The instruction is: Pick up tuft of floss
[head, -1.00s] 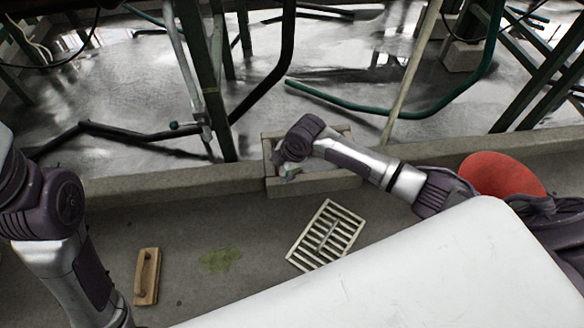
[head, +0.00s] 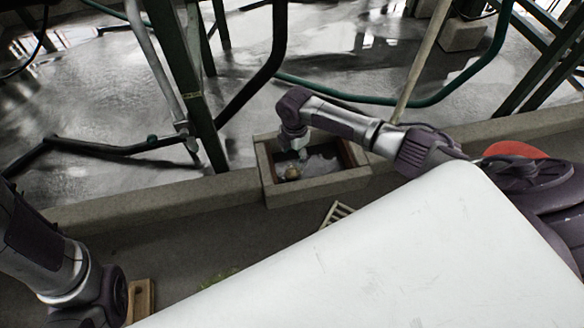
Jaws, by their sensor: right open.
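A small tan lump, seemingly the tuft of floss (head: 292,171), lies inside the open box-shaped drain pit (head: 322,191) in the kerb. My right gripper (head: 302,155) points down into the pit from above. It is open and empty, just above and slightly right of the tuft. It appears apart from the tuft, though its fingers are small and hard to make out. My left arm is at the lower left, with its gripper out of view.
A slatted grate (head: 338,212) lies on the floor before the pit, partly hidden by my white body. A wooden block (head: 140,300) lies lower left. Green posts and pipes (head: 185,80) stand behind the kerb; a red round thing (head: 515,150) is at right.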

